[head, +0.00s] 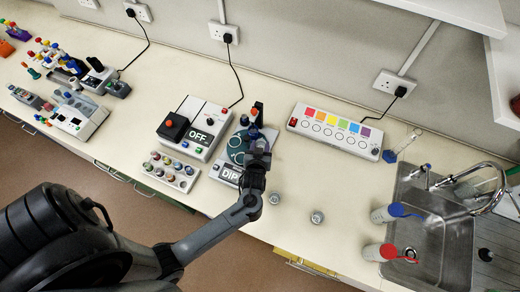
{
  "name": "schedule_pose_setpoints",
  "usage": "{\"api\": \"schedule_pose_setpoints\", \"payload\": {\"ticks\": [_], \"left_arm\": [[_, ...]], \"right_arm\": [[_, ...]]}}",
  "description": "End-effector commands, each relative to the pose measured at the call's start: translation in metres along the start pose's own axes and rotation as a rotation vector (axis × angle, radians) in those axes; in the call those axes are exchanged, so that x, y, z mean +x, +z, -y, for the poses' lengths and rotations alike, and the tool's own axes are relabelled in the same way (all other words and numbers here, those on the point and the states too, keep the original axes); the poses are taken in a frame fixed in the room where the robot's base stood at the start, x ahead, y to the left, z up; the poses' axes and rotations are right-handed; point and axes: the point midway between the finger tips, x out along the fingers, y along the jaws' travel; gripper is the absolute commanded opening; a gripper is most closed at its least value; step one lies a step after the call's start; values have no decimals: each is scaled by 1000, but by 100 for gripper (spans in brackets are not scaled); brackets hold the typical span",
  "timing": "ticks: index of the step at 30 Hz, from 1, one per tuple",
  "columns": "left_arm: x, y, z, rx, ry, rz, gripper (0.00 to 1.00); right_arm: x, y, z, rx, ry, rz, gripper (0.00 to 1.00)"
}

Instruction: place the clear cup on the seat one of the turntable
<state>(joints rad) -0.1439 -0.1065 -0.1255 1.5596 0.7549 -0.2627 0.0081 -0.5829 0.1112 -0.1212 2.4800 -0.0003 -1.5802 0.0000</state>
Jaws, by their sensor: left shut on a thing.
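My left gripper (258,160) is over the grey device marked DIP (228,172), which has dark teal round parts and may be the turntable. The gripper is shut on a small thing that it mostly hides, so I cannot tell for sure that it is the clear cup. Seat one cannot be made out. Two small greyish cups or jars stand on the bench right of the gripper: one nearer (274,198) and one further right (317,217). I cannot tell whether either is clear. My right gripper is not in view.
A box marked OFF (202,134) and a rack of small vials (169,171) stand to the left. A long panel with coloured squares (335,131) is behind. The bench front centre is mostly clear.

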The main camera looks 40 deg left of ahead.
Motion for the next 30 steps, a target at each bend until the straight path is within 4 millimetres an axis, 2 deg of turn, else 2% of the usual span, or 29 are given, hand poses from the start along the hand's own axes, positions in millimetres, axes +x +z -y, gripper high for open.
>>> {"api": "schedule_pose_setpoints", "payload": {"ticks": [3, 6, 19, 20, 24, 30], "left_arm": [[7, 14, 0, 2, -1, 1, 14], [10, 19, 0, 2, -1, 1, 14], [12, 24, 0, 0, 0, 0, 14], [11, 23, 0, 0, 0, 0, 47], [11, 23, 0, 0, 0, 0, 68], [11, 23, 0, 0, 0, 0, 69]], "right_arm": [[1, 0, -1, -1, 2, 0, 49], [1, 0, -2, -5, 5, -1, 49], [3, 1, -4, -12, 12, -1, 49], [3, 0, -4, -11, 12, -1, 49], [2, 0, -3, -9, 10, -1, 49], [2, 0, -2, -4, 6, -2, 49]]}}
